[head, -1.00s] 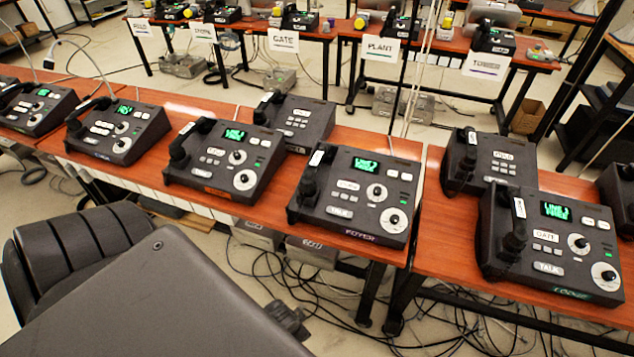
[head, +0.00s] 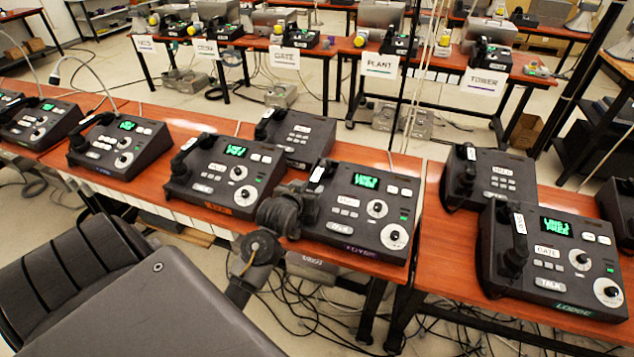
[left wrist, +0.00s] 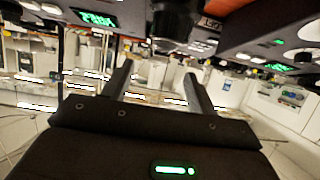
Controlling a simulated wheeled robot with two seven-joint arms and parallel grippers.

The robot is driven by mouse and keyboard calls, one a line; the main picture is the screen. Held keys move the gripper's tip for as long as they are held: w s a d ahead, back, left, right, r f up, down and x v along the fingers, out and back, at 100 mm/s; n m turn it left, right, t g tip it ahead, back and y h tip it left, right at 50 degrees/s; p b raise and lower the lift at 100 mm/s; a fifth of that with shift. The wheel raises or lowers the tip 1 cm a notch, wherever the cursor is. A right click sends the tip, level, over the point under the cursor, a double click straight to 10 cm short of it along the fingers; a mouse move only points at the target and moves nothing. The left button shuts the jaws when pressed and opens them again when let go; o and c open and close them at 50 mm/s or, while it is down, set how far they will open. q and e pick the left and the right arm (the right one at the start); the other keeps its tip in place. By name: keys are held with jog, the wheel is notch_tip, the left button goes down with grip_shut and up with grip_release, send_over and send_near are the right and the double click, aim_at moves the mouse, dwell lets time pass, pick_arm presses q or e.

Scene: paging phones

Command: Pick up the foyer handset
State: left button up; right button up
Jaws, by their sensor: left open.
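The foyer phone (head: 350,228) is a dark desk console with a green lit display and a FOYER label on its front edge, in the middle of the near table. A dark rounded piece (left wrist: 175,22) lies beyond the fingertips. My right gripper is out of view.
Similar consoles stand to the left (head: 222,178) and right (head: 555,262) on the near tables. A smaller phone (head: 297,138) sits behind, left of the foyer phone. Loose cables (head: 320,320) hang below. Labelled phones stand on a far table (head: 345,62).

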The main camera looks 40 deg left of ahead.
aim_at(316, 176)
pick_arm(q)
jog(key=x, duration=0.3)
jog(key=shift+w+a+f, duration=0.1)
jog(key=shift+w+f, duration=0.05)
jog(key=shift+w, duration=0.15)
jog(key=shift+w+a+p, duration=0.1)
jog(key=shift+w+p, duration=0.15)
jog(key=shift+p, duration=0.15)
jog(key=p+x, duration=0.1)
jog(key=x, duration=0.2)
jog(key=shift+w+a, duration=0.2)
jog(key=shift+w, duration=0.1)
jog(key=shift+w+a+f, duration=0.15)
jog(key=shift+w+f, duration=0.05)
jog(key=shift+w, duration=0.25)
jog(key=shift+c, duration=0.5)
jog(key=shift+r, duration=0.1)
jog(key=c, duration=1.1)
